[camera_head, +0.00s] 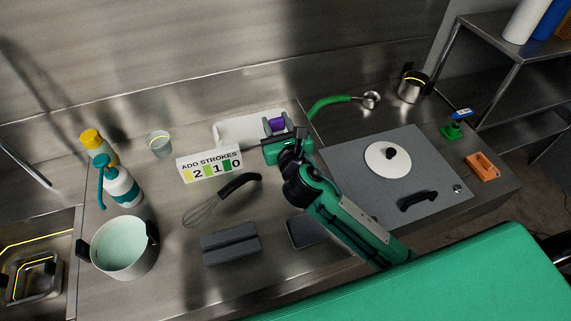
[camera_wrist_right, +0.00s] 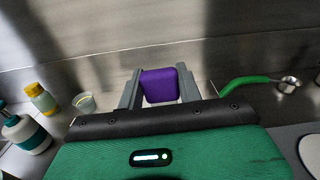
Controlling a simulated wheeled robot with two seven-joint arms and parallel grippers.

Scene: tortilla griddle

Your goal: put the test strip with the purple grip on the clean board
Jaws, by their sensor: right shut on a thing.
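The purple grip (camera_head: 277,124) of the test strip is between the fingers of my right gripper (camera_head: 276,125), over the right part of the white board (camera_head: 235,130). In the right wrist view the purple grip (camera_wrist_right: 160,86) fills the gap between the two grey fingers of my right gripper (camera_wrist_right: 160,88). The gripper is shut on it. The strip part below the grip is hidden, and I cannot tell whether it touches the board. My left gripper is not in view.
A sign (camera_head: 210,165) reading "ADD STROKES 2 1 0" stands left of the gripper, with a whisk (camera_head: 215,202) before it. A griddle (camera_head: 345,165) with a white lid (camera_head: 380,160) is at right. A green-handled ladle (camera_head: 335,103) lies behind it. A pot (camera_head: 122,255) stands front left.

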